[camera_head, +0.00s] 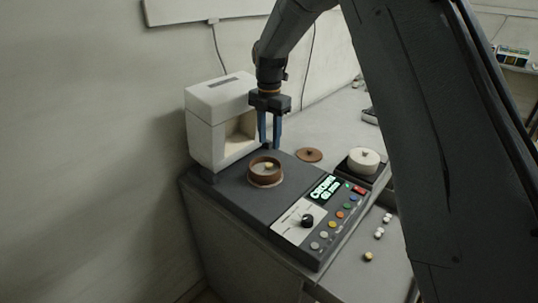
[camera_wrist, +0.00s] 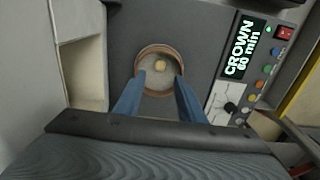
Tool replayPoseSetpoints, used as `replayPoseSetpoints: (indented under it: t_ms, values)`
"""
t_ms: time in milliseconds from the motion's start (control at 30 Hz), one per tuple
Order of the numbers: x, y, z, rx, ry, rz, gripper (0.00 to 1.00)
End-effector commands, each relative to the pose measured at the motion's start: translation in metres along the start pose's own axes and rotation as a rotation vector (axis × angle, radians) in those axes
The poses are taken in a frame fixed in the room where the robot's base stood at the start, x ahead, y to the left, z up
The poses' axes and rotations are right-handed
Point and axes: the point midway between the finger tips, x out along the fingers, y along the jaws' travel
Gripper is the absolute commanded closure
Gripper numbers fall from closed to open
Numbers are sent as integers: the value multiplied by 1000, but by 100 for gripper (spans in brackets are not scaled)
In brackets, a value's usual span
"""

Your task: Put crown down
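A small yellowish crown (camera_head: 268,165) lies inside a round brown dish (camera_head: 265,180) on the dark platform of the machine. In the wrist view the crown (camera_wrist: 160,66) sits near the middle of the dish (camera_wrist: 142,72), apart from both fingers. My gripper (camera_head: 270,144) is above and just behind the dish, pointing down. Its two blue fingers are spread with nothing between them, and in the wrist view my gripper (camera_wrist: 157,92) overlaps the dish's near rim. Whether the fingertips touch the dish is unclear.
A white furnace (camera_head: 205,125) with an open front stands left of my gripper. The control panel (camera_head: 318,220) reads "CROWN 60 min". A brown lid (camera_head: 309,154) lies behind, and a white lidded pot (camera_head: 363,158) stands right. Several small pieces (camera_head: 368,256) lie on the table's right side.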

Motion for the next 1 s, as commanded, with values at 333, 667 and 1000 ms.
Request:
replayPoseSetpoints:
  t_ms: [333, 667, 1000]
  values:
    - [-35, 0, 0, 0, -1, 1, 64]
    - [-30, -46, -6, 341, -5, 12, 64]
    - [-4, -180, -46, 1318, -2, 60, 64]
